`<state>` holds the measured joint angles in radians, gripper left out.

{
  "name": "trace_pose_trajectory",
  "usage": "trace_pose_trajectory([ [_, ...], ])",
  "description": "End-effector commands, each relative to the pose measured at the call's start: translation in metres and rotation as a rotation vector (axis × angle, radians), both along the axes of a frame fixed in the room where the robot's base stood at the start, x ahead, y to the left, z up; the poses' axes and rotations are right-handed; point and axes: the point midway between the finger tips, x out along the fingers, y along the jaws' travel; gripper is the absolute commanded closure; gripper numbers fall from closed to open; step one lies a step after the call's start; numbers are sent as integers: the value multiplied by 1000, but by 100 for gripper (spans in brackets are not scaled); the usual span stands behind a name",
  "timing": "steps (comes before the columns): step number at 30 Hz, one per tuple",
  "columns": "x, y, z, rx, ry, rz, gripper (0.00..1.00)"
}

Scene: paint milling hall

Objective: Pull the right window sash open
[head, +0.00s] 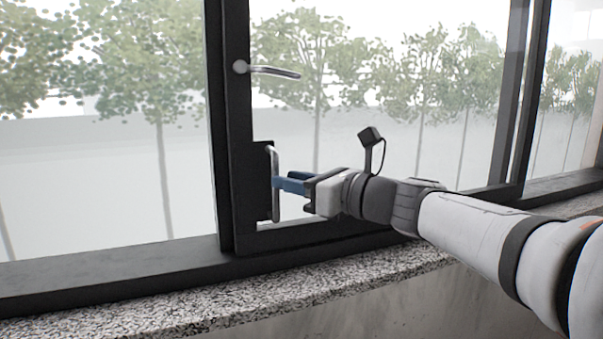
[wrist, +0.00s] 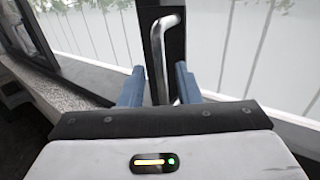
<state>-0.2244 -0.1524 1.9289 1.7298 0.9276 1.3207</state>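The right window sash (head: 238,130) has a dark frame and clear glass. Its left stile stands beside the dark upright, with no clear gap showing between them. A metal vertical pull handle (head: 275,165) is fixed low on this stile; it also shows in the wrist view (wrist: 157,62). A silver lever (head: 272,71) with a round knob sits above it, pointing right. My gripper (head: 284,184) is at the pull handle, coming from the right. In the wrist view its blue fingers (wrist: 160,86) are apart, one on each side of the bar, with gaps showing.
A speckled stone sill (head: 200,307) runs below the window. Fixed glass (head: 110,150) lies to the left, and another dark upright (head: 528,100) stands to the right. Trees and a pale wall are outside.

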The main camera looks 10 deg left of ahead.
Motion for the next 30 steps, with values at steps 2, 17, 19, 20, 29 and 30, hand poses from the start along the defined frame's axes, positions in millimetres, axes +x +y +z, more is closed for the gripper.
trace_pose_trajectory([
  [2,5,13,2,0,1,4,70],
  [17,17,38,0,-3,-3,1,70],
  [19,17,38,0,-3,-3,1,72],
  [20,17,38,0,-3,-3,1,74],
  [29,16,39,0,-3,-3,2,99],
  [30,16,39,0,-3,-3,2,100],
])
